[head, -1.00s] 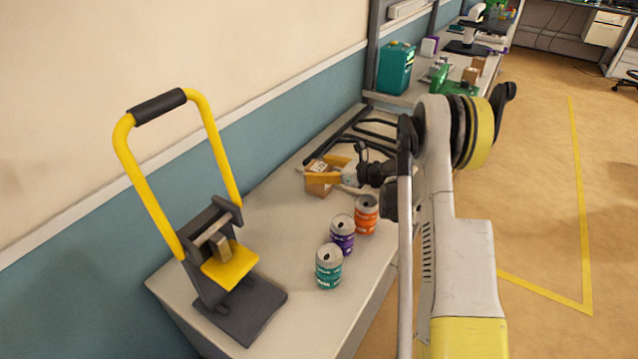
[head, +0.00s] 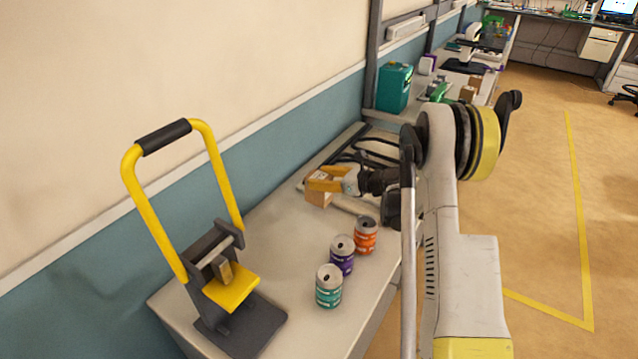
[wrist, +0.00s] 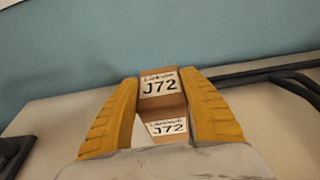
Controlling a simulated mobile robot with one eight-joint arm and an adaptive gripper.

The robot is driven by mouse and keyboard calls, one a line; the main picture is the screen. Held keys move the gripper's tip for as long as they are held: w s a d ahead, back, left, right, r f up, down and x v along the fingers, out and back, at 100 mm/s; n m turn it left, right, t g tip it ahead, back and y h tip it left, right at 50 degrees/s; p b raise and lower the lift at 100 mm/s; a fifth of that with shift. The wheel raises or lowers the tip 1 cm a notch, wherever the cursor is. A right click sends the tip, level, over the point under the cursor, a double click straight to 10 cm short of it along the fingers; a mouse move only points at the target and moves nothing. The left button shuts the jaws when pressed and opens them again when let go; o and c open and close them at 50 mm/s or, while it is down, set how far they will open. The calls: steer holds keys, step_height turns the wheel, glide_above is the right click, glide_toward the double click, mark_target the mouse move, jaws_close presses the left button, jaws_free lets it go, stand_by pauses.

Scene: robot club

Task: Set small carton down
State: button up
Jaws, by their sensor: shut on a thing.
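The small carton (head: 318,198) is a brown box with a white label reading J72. My gripper (head: 326,179) has yellow fingers, shut on the carton from both sides, over the far part of the grey worktable (head: 285,225). In the wrist view the carton (wrist: 160,84) sits between the two fingers (wrist: 161,108), with labels on two faces. I cannot tell whether its underside touches the table.
Teal (head: 328,287), purple (head: 342,254) and orange (head: 365,236) cans stand in a row nearer the front. A yellow-handled press (head: 232,290) stands at the left. Black tubing (head: 375,147) lies behind the gripper. Tabletop between press and cans is clear.

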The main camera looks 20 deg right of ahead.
steer(key=w+d+r+p, duration=0.4)
steer(key=d+r, duration=0.3)
steer(key=d, duration=0.4)
steer(key=s+a+r+m+t+h, duration=0.1)
steer(key=s+a+r, duration=0.25)
steer(key=a, duration=0.45)
steer(key=s+a+r+m+h, duration=0.1)
steer(key=s+a+r, duration=0.25)
steer(key=a, duration=0.35)
steer(key=s+a+r+m+h, duration=0.1)
steer(key=s+a+r+h, duration=0.1)
steer(key=s+a, duration=0.9)
steer(key=s+r, duration=0.1)
steer(key=s, duration=0.3)
steer(key=shift+r+t, duration=0.4)
